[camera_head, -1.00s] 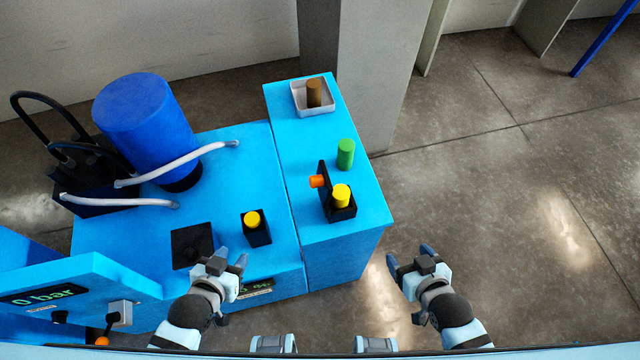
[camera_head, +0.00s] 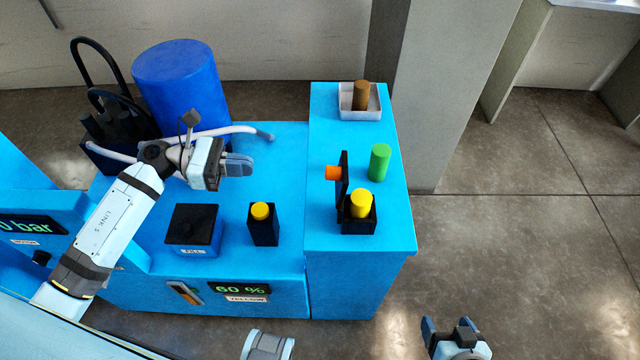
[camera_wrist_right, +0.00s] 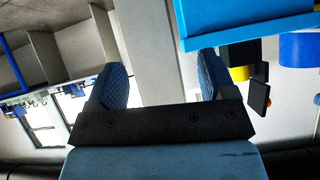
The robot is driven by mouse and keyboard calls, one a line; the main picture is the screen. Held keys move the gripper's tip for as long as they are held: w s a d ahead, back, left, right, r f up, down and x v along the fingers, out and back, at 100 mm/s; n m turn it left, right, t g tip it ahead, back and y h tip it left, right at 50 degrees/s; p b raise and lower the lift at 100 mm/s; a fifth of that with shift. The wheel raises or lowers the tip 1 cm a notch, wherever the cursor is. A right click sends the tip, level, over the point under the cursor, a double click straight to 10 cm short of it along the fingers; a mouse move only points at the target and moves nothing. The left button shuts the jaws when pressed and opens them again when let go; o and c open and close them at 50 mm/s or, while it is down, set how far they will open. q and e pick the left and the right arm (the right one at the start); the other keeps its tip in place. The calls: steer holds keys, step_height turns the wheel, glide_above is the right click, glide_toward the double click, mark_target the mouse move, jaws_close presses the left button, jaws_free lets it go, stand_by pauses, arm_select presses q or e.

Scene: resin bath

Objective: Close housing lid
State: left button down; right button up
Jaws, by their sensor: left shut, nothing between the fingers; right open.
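The black housing (camera_head: 358,220) stands on the right blue cabinet with a yellow cylinder (camera_head: 361,203) in it. Its black lid (camera_head: 343,180) stands upright and open at the left side, with an orange knob (camera_head: 333,173) pointing left. My left gripper (camera_head: 240,165) is shut and empty, above the left cabinet and left of the lid, apart from it. My right gripper (camera_head: 450,326) is open and empty, low at the picture's bottom right, away from the housing. Its open fingers also show in the right wrist view (camera_wrist_right: 160,85).
A green cylinder (camera_head: 379,162) stands behind the housing. A white tray (camera_head: 360,114) holds a brown cylinder (camera_head: 360,95). On the left cabinet are a second black holder (camera_head: 263,231) with a yellow top, a black-topped box (camera_head: 193,226), a blue drum (camera_head: 180,80) and a grey hose (camera_head: 215,133).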

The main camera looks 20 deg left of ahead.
arm_select(q)
steer(key=d, duration=0.1)
steer(key=p, duration=0.2)
glide_toward(334, 179)
steer(key=w+d, duration=0.2)
steer(key=d, duration=0.2)
steer(key=shift+w+d+f, duration=0.45)
steer(key=shift+d, duration=0.1)
steer(key=shift+p, duration=0.35)
